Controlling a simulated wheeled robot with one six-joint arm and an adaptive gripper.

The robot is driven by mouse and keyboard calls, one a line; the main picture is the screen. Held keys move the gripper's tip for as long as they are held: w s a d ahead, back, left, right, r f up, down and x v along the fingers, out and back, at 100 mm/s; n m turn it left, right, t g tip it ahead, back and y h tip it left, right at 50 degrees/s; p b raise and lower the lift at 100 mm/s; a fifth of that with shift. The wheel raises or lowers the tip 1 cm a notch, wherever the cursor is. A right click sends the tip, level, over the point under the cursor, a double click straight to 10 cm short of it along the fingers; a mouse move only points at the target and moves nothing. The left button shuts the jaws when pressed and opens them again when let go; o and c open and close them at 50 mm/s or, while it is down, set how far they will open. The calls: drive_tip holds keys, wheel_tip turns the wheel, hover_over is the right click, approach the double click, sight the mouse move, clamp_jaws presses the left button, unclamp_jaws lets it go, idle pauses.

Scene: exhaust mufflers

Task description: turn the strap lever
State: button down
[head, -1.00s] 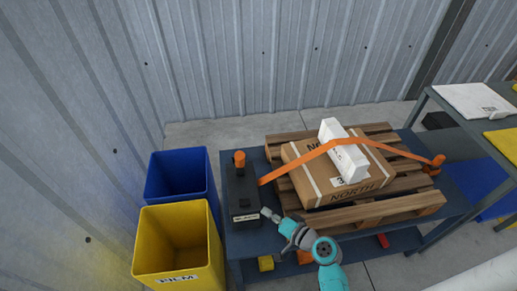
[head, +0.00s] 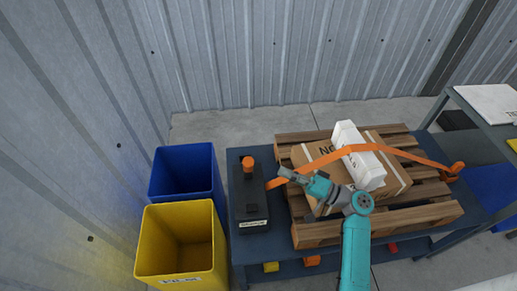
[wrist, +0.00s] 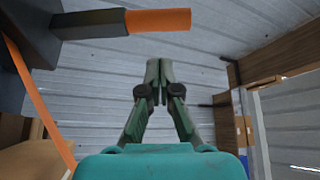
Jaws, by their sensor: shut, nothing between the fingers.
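The strap lever shows in the wrist view as a dark bar with an orange grip (wrist: 158,22), sticking out from a dark block. In the head view an orange knob (head: 248,164) tops the dark box (head: 250,200). An orange strap (head: 385,150) runs from beside the box over the load; it also shows in the wrist view (wrist: 38,100). My gripper (head: 283,173) is to the right of the knob, over the strap's left end. In the wrist view my gripper (wrist: 154,68) is shut and empty, below the orange grip in the picture and apart from it.
A wooden pallet (head: 325,234) on the blue-grey table (head: 240,250) carries a cardboard box (head: 310,153) and a white block (head: 352,140). A blue bin (head: 182,155) and a yellow bin (head: 150,235) stand left. Another table (head: 480,110) stands right.

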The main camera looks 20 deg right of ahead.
sight(248, 168)
drive_tip(key=r+x, duration=0.1)
drive_tip(key=x, duration=0.9)
drive_tip(key=shift+d, duration=0.15)
drive_tip(key=s+a+f, duration=0.1)
drive_tip(key=s+f, duration=0.2)
drive_tip(key=s, duration=0.2)
drive_tip(key=shift+s+a+f+y, duration=0.15)
drive_tip(key=shift+s+a+y, duration=0.15)
drive_tip(key=shift+a, duration=0.1)
